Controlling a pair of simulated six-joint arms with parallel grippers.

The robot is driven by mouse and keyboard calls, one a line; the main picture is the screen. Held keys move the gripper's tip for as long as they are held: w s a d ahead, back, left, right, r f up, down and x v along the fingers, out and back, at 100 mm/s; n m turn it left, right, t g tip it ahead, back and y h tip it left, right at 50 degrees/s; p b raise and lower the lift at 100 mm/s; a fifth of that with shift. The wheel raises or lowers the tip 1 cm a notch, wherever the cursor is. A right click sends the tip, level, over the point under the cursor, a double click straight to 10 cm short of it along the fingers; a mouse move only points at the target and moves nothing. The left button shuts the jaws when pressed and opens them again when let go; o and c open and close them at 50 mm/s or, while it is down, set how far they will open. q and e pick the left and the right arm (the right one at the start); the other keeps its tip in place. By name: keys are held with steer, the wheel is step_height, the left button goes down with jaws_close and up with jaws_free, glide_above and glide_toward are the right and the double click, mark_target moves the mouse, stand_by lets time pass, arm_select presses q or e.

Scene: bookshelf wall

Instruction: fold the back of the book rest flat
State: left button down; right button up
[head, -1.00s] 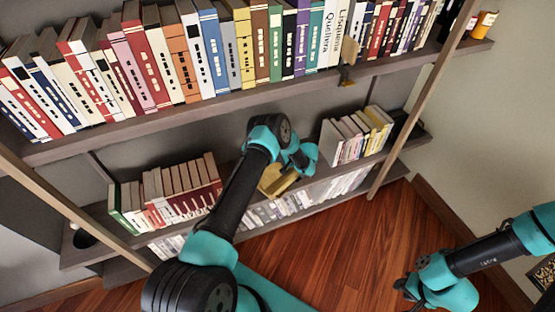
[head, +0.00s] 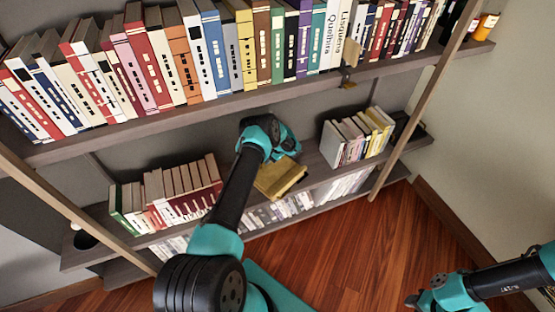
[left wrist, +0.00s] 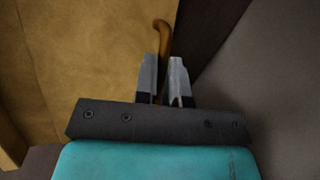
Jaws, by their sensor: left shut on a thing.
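The book rest (head: 281,179) is a tan-yellow panel on the middle shelf, in the gap between two book groups. Its broad face shows in the head view; its exact tilt is hard to tell. In the left wrist view its tan panel (left wrist: 75,65) fills the left side, with a curved brown loop (left wrist: 163,35) at its edge. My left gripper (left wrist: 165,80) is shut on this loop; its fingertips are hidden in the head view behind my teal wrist. My right gripper (head: 412,300) is at the lower right, apart from the shelf, its fingers too small to read.
Reddish books (head: 180,190) stand left of the book rest and pale and yellow books (head: 358,137) stand right of it. The upper shelf (head: 215,103) with a long row of books overhangs the gap. Wooden uprights flank the shelves. The floor (head: 330,245) is clear.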

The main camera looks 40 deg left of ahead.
arm_select(q)
steer(key=shift+a+f, duration=0.1)
steer(key=shift+f, duration=0.1)
stand_by(0.4)
steer(key=c, duration=1.2)
jaws_free()
steer(key=shift+w+r, duration=0.2)
steer(key=shift+r, duration=0.25)
steer(key=shift+v, duration=1.1)
glide_above(292, 161)
steer(key=shift+s+a+f, duration=0.1)
steer(key=shift+s+a, duration=0.05)
steer(key=shift+s, duration=0.1)
steer(key=shift+w+d, duration=0.15)
steer(key=shift+d, duration=0.1)
